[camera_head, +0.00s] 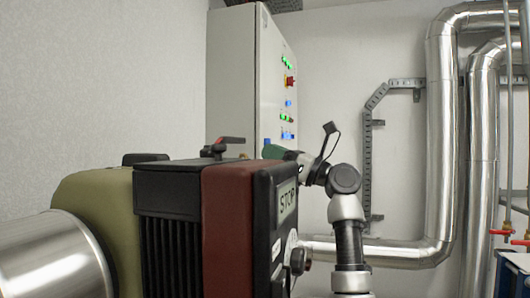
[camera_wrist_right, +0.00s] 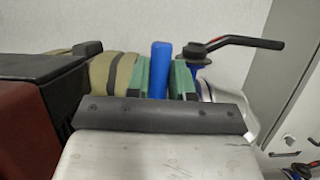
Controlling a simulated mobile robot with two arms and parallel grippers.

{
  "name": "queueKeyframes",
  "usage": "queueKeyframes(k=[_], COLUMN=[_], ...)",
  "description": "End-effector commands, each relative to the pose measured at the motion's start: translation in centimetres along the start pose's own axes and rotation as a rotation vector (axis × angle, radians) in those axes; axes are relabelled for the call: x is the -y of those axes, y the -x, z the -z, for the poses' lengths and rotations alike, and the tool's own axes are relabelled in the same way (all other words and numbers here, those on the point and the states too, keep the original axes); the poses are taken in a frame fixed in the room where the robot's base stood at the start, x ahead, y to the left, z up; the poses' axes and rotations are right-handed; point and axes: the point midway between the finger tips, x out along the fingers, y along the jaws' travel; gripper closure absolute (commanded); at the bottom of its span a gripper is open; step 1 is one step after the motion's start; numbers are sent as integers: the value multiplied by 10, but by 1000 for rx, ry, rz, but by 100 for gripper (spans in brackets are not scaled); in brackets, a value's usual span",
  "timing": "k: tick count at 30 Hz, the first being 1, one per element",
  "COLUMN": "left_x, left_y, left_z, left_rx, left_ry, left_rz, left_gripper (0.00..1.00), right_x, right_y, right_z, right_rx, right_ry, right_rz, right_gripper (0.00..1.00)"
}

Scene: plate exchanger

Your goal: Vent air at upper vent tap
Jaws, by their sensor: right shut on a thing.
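My right gripper (camera_head: 274,151) reaches over the top right edge of the exchanger in the head view, its green fingers partly hidden there. In the right wrist view its green fingers (camera_wrist_right: 160,80) are shut on a blue upright piece (camera_wrist_right: 160,66). I cannot tell whether this piece is the vent tap's handle. A tap with a black lever (camera_wrist_right: 247,42), a red ring and a blue body stands just right of the fingers. A tap with a red and black handle (camera_head: 229,140) also shows on top of the exchanger in the head view. My left gripper is not in view.
The exchanger's dark red end (camera_head: 234,220) and black ribbed block (camera_head: 166,235) fill the lower middle. A silver pipe (camera_head: 50,262) lies at lower left. A grey control cabinet (camera_head: 235,85) stands behind. Large silver pipes (camera_head: 441,130) run along the right wall.

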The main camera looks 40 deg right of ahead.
Motion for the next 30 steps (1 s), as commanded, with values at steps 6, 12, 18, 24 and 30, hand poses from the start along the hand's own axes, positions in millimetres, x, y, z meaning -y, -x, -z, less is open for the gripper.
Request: queueKeyframes(k=[6,12,18,24,30], left_x=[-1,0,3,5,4], left_y=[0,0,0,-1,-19], left_z=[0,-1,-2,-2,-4], left_rx=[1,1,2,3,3], left_ry=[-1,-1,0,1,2], left_rz=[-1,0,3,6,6], left_gripper=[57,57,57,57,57], right_x=[0,0,1,1,1], right_y=[0,0,0,2,28], right_z=[0,0,0,0,4], right_rx=[1,2,2,2,2], right_ry=[-8,-7,-5,-3,1], right_rz=[0,1,1,2,4], right_gripper=[100,67,52,52,52])
